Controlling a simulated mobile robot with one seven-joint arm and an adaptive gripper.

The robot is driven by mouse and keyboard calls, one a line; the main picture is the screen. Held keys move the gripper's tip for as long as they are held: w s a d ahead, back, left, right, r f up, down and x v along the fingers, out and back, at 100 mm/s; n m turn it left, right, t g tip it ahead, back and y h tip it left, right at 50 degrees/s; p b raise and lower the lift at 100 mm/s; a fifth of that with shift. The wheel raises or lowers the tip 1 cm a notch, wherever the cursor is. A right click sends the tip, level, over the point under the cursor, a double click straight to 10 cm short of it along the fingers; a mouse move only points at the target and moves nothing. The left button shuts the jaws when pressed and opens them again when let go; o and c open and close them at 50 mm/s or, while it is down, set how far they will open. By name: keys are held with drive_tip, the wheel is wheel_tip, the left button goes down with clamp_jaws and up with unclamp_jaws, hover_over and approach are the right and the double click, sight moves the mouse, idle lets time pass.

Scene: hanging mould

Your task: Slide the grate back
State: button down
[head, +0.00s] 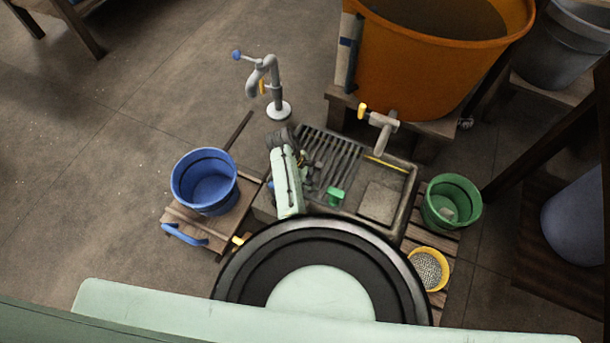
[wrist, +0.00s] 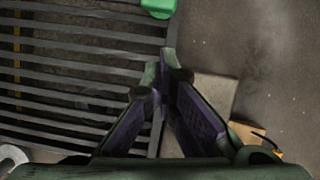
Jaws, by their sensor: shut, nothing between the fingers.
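The dark slatted grate (head: 337,152) lies over the left part of a grey stone trough (head: 408,192). A green block (head: 336,195) sits at its near edge; it also shows at the top of the wrist view (wrist: 158,8). My gripper (head: 309,184) is low over the near left part of the grate, left of the green block, partly hidden by my pale green arm link. In the wrist view my gripper (wrist: 160,68) has its fingertips together and empty, beside the end bar of the grate (wrist: 75,75). Whether they touch it I cannot tell.
The trough's right part is uncovered, with a pale slab (head: 378,203) inside. A tap (head: 381,128) of the orange tub (head: 425,65) overhangs the back. A blue bucket (head: 205,182) stands left; a green bucket (head: 451,201) and yellow bowl (head: 430,268) stand right.

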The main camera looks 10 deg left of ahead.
hover_over(323, 198)
drive_tip(key=shift+w+a+f+p, duration=0.1)
drive_tip(key=shift+a+f+p, duration=0.25)
drive_tip(key=shift+f+p, duration=0.1)
drive_tip(key=shift+d, duration=0.1)
drive_tip(key=shift+d+r+p, duration=0.1)
drive_tip(key=shift+d+p, duration=0.2)
drive_tip(key=s+d+p, duration=0.3)
drive_tip(key=d, duration=0.7)
drive_tip(key=s+d+p, duration=0.3)
drive_tip(key=d+p, duration=0.1)
drive_tip(key=d, duration=0.6)
drive_tip(key=shift+s, duration=0.35)
